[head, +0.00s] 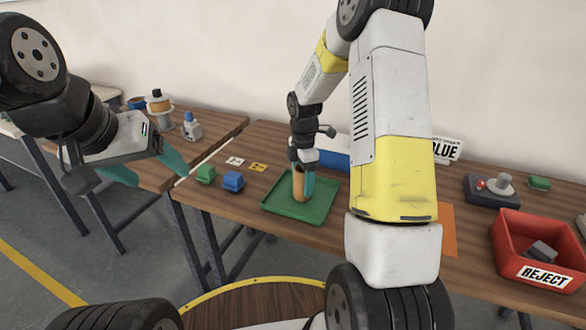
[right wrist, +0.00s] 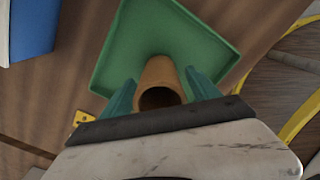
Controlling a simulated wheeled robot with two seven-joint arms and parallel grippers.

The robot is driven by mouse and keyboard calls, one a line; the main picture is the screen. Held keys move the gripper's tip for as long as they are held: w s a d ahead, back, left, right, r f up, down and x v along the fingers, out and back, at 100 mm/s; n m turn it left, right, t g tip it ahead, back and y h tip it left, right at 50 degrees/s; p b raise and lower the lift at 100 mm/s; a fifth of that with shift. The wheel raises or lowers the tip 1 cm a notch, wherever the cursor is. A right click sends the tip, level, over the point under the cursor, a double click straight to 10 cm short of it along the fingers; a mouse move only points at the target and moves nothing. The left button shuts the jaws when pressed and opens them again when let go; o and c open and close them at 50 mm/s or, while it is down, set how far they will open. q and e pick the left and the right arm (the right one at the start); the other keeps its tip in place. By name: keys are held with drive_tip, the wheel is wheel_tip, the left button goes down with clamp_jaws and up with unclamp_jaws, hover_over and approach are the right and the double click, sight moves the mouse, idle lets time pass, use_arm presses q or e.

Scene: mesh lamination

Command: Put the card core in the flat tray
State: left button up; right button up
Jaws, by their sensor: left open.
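The card core (head: 299,186) is a brown hollow tube, held upright over the flat tray. The flat tray (head: 284,209) is green with a low rim and lies on the table. My right gripper (head: 304,180) is shut on the card core, a finger on each side. In the right wrist view, the core (right wrist: 160,80) sits between the teal fingers with the tray (right wrist: 125,45) beyond. The core's lower end appears at the tray floor; I cannot tell if it touches. My left gripper (head: 147,167) is open and empty at the left, away from the tray.
My right arm hides part of the table. A red REJECT bin (head: 538,262) stands at right.

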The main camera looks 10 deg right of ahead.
drive_tip(key=s+r+m+t, duration=0.1)
drive_tip(key=s+r+m, duration=0.15)
drive_tip(key=r, duration=0.65)
drive_tip(key=s+r+m, duration=0.2)
drive_tip(key=s+r, duration=0.1)
drive_tip(key=r, duration=0.7)
drive_tip(key=s+a+r+m+t+y, duration=0.1)
drive_tip(key=s+r+m+t, duration=0.1)
drive_tip(key=s+m, duration=0.5)
drive_tip(key=s+a+r+m+t+y, duration=0.1)
drive_tip(key=s+r+m+t, duration=0.2)
drive_tip(key=s+m, duration=0.5)
drive_tip(key=s+r, duration=0.1)
drive_tip(key=s, duration=0.3)
drive_tip(key=shift+s+a, duration=0.3)
drive_tip(key=shift+a, duration=0.1)
drive_tip(key=shift+r, duration=0.1)
